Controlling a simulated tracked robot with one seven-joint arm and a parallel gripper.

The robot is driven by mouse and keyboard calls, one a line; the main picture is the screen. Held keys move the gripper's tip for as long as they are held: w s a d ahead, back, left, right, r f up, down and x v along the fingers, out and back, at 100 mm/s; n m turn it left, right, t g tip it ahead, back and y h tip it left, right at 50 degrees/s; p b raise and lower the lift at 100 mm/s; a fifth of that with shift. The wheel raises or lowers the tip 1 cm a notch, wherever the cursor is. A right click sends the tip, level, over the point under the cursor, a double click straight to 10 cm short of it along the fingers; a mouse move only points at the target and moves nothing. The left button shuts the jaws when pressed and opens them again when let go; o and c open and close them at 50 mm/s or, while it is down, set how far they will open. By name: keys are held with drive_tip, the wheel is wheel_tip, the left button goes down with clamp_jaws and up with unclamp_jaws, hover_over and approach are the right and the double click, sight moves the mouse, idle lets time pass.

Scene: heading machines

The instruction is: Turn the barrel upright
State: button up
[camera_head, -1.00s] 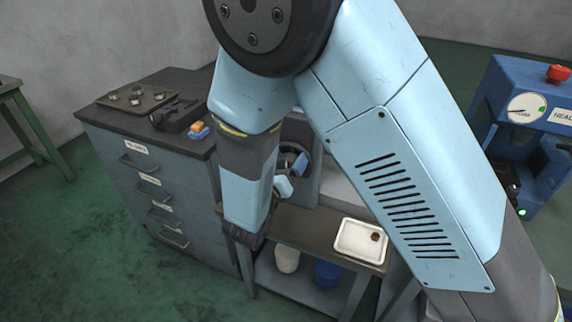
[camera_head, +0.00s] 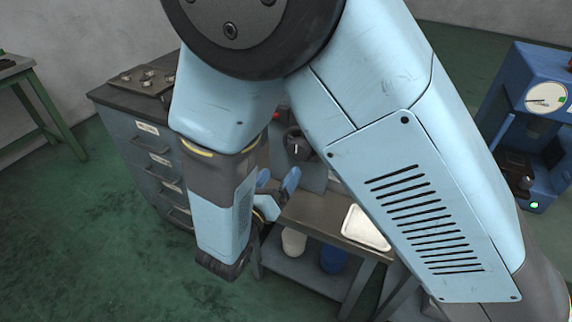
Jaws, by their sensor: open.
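I cannot pick out a barrel for sure in the head view. The dark bench top (camera_head: 312,211) is partly covered by my arm. My gripper (camera_head: 277,180) shows beside my forearm, above the left end of this bench. Its two blue fingers are spread apart, with nothing visible between them. A white tray (camera_head: 364,229) lies on the bench to the right of my gripper, partly hidden by my arm.
A grey drawer cabinet (camera_head: 150,155) with a dark fixture plate (camera_head: 143,80) stands at the left. A white container (camera_head: 293,242) and a blue container (camera_head: 333,259) stand under the bench. A blue machine (camera_head: 540,120) is at the right. Green floor (camera_head: 100,250) is open at left.

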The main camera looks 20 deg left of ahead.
drive_tip(key=shift+s+a, duration=0.1)
drive_tip(key=shift+s, duration=1.05)
drive_tip(key=w+d+r+m+g+h, duration=0.3)
drive_tip(key=w+d+r+m+g, duration=0.1)
drive_tip(key=d+m, duration=0.4)
drive_tip(key=w+d+r+m+g+h, duration=0.25)
drive_tip(key=d+r+m+g, duration=0.2)
drive_tip(key=d, duration=0.65)
drive_tip(key=w+d+r+m+g+h, duration=0.3)
drive_tip(key=w+d+r+m+g, duration=0.15)
drive_tip(key=d+m, duration=0.35)
drive_tip(key=s+d+r+m+y, duration=0.4)
drive_tip(key=d+m, duration=0.4)
drive_tip(key=m, duration=0.2)
drive_tip(key=s+d+r+m+y, duration=0.5)
drive_tip(key=d+r+m+y, duration=0.1)
drive_tip(key=d+m, duration=0.3)
drive_tip(key=shift+s+r+m, duration=0.3)
drive_tip(key=shift+r+m, duration=0.05)
drive_tip(key=shift+m, duration=0.2)
drive_tip(key=shift+d, duration=0.1)
drive_tip(key=shift+c, duration=0.4)
